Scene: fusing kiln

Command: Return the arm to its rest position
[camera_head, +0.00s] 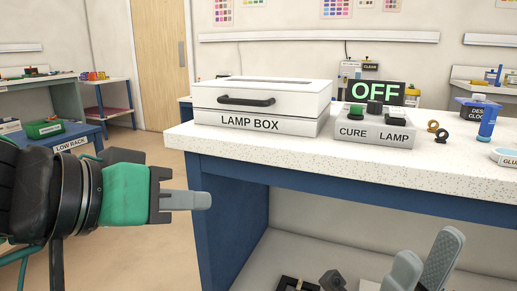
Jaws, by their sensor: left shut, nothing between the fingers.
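My left arm comes in from the left edge, with its green wrist in front of the bench's left end. My right gripper (427,250) shows only in part at the bottom right. Its two grey fingers point up and stand apart, with nothing seen between them. The rest of the right arm is cut off by the frame edge.
A speckled bench (250,149) holds a white lamp box (262,123) with its lid down, a cure lamp control (375,128), an OFF sign (378,92), small rings (440,136) and a blue bottle (488,121). A low rack (72,142) stands at left. Floor between is clear.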

